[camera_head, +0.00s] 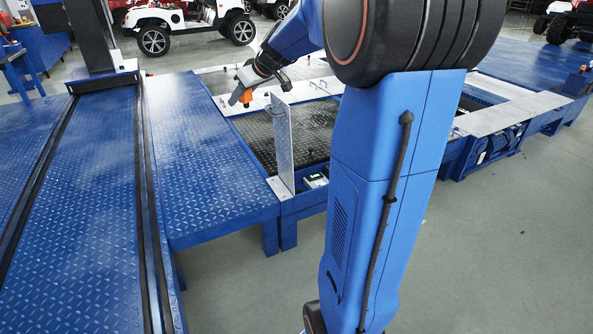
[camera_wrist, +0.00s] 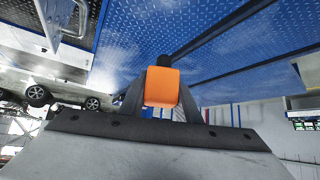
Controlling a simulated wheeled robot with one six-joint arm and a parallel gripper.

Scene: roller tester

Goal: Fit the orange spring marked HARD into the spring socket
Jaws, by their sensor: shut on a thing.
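My gripper (camera_head: 247,82) is small in the head view, above the roller bed and behind a grey upright metal plate. It is shut on an orange piece (camera_head: 246,96), which I take for the orange spring. In the wrist view the orange spring (camera_wrist: 162,87) sits between two dark fingers, with a black end beyond it. No HARD marking is readable. The spring is held in the air, and I see it touching nothing but the gripper. I cannot make out the spring socket in either view.
The grey upright plate (camera_head: 282,143) stands at the platform corner, near my gripper. Blue tread-plate decks (camera_head: 200,150) lie to the left. A dark tread-plate recess (camera_head: 305,130) lies behind the plate. Grey floor (camera_head: 490,250) is clear at right. White vehicles (camera_head: 170,22) stand at the back.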

